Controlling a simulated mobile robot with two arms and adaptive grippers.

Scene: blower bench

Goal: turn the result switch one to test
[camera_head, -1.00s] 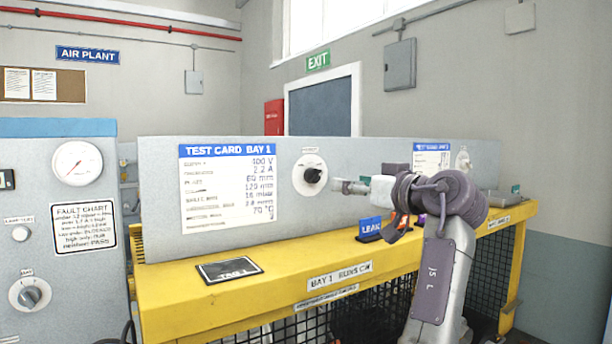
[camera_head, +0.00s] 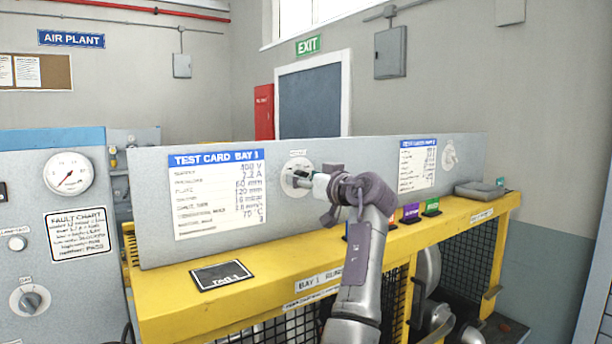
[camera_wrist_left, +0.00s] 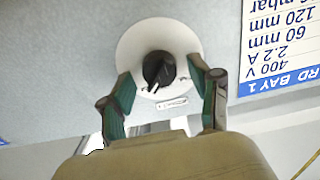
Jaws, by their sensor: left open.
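The result switch is a black knob (camera_wrist_left: 158,70) on a round white plate (camera_head: 289,179) on the grey panel, right of the Bay 1 test card (camera_head: 218,192). My left gripper (camera_head: 307,181) is at the plate and covers most of the knob in the head view. In the left wrist view, which shows the card upside down, my left gripper (camera_wrist_left: 160,86) is open, with one green-padded finger on each side of the knob. Gaps show between fingers and knob. A white mark on the knob points down and slightly left there. My right gripper is out of view.
A second dial (camera_head: 449,156) and test card (camera_head: 417,164) are farther right on the panel. Below is a yellow bench (camera_head: 250,275) with a black tag plate (camera_head: 222,274) and small coloured signs (camera_head: 411,212). A grey cabinet (camera_head: 55,190) stands at left.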

